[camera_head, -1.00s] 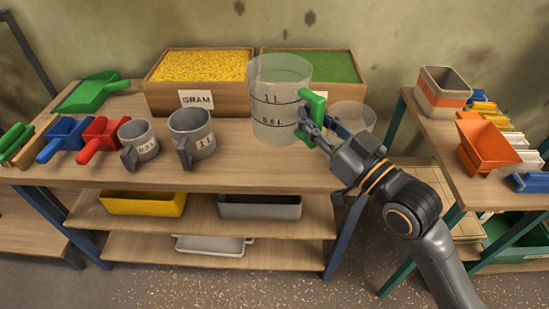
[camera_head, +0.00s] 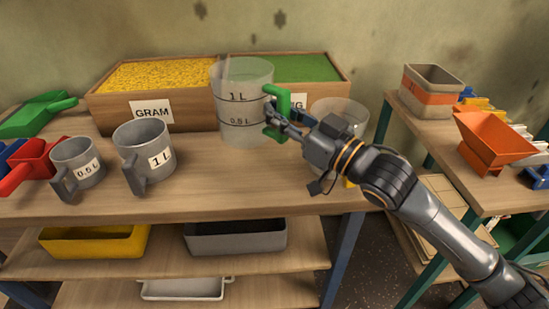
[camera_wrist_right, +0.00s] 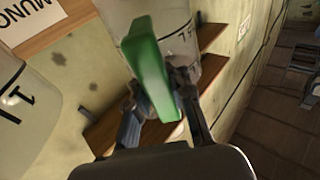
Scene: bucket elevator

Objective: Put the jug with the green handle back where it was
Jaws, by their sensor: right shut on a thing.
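The clear jug with the green handle (camera_head: 241,104) is upright in front of the two grain boxes, around where they meet. It has 1 L and 0.5 L marks. My right gripper (camera_head: 279,121) is shut on its green handle, from the right side. In the right wrist view the green handle (camera_wrist_right: 152,65) sits between the two fingers, with the clear jug wall behind it. I cannot tell whether the jug's base touches the tabletop. My left gripper is out of view.
A second clear vessel (camera_head: 340,112) stands close to the right, partly behind my gripper. Grey 0.5 L (camera_head: 78,162) and 1 L (camera_head: 143,155) jugs stand at left. The grain boxes (camera_head: 188,112) are behind. Tabletop (camera_head: 220,190) in front is clear.

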